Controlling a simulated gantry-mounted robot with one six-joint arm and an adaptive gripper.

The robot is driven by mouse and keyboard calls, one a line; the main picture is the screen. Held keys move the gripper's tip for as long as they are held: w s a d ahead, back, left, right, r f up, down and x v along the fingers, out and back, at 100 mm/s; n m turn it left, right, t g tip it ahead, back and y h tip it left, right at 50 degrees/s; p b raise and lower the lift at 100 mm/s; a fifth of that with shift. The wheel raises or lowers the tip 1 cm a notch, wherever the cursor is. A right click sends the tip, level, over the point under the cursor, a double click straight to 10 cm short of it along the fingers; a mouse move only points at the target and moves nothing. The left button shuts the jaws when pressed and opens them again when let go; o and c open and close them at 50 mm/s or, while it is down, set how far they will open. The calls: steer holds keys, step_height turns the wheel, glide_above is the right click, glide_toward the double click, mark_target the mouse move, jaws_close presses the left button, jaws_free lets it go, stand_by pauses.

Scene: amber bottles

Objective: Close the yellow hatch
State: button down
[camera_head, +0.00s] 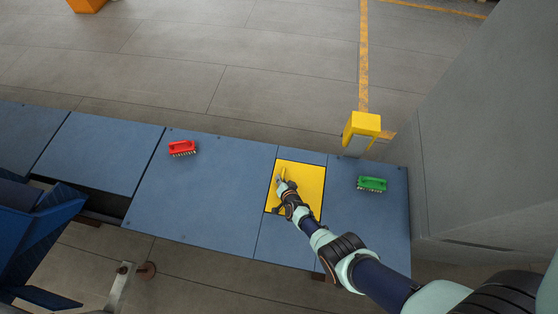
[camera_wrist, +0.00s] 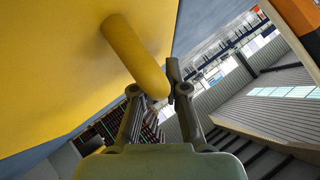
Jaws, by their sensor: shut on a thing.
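The yellow hatch (camera_head: 308,178) is set in the blue bench top, with thin dark lines along its edges. It looks flat or nearly so, and I cannot tell whether it is fully flush. My gripper (camera_head: 281,183) is at the hatch's left part. In the wrist view the hatch (camera_wrist: 50,70) fills the upper left, with a yellow cylindrical handle (camera_wrist: 132,52) sticking out from it. My gripper (camera_wrist: 153,82) is shut on the end of this handle, one finger on each side.
On the blue bench (camera_head: 205,205), a red brush (camera_head: 182,148) lies left of the hatch and a green brush (camera_head: 372,184) right of it. A yellow block-like fixture (camera_head: 365,123) stands beyond the bench's far edge. A grey wall (camera_head: 485,150) rises at the right.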

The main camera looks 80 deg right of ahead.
steer(key=c, duration=1.2)
jaws_free()
steer(key=shift+s, duration=0.3)
steer(key=shift+w, duration=0.1)
steer(key=shift+s+a+r, duration=0.2)
steer(key=shift+s+a, duration=0.05)
steer(key=shift+a, duration=0.15)
steer(key=s+a, duration=0.1)
steer(key=a, duration=0.2)
steer(key=s+a, duration=0.2)
steer(key=a, duration=0.2)
steer(key=s+a, duration=0.2)
steer(key=a, duration=0.2)
steer(key=shift+a, duration=0.15)
steer(key=shift+w+d+r, duration=0.15)
steer(key=shift+w+d, duration=0.05)
steer(key=shift+w, duration=0.1)
steer(key=shift+s+a, duration=0.15)
